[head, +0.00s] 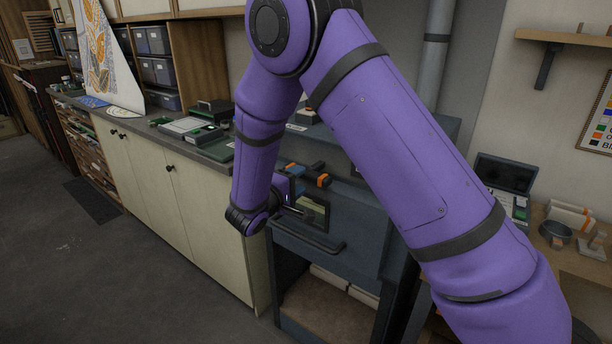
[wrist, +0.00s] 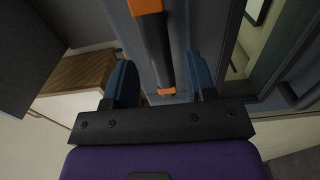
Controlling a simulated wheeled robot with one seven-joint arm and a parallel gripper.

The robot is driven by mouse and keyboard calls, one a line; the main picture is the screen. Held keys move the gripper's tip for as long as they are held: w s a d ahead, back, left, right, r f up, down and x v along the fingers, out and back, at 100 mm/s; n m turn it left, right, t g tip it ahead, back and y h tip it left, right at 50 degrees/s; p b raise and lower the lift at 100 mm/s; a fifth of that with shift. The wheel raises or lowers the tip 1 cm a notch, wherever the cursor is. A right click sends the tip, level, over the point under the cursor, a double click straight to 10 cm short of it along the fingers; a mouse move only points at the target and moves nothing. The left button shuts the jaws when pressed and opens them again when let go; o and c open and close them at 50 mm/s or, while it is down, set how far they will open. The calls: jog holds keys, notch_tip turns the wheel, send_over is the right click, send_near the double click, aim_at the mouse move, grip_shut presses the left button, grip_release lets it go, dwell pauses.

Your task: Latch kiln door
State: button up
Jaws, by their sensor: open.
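The kiln (head: 350,235) is a blue-grey cabinet in the middle of the head view. Above the window is a black latch handle with orange ends (head: 323,180). In the wrist view the latch handle (wrist: 158,45) runs lengthwise between the two blue fingers of my gripper (wrist: 162,82). My gripper is open, with gaps on both sides of the handle. I cannot tell if either finger touches it.
A cream cabinet (head: 205,205) with a grey worktop stands left of the kiln, carrying trays and boxes. Below the kiln is an open shelf with pale slabs (head: 345,285). A wooden bench (head: 585,262) with a pot (head: 555,233) is at right.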

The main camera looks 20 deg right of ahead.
aim_at(303, 177)
jog(key=shift+x, duration=1.95)
jog(key=shift+c, duration=0.2)
grip_shut()
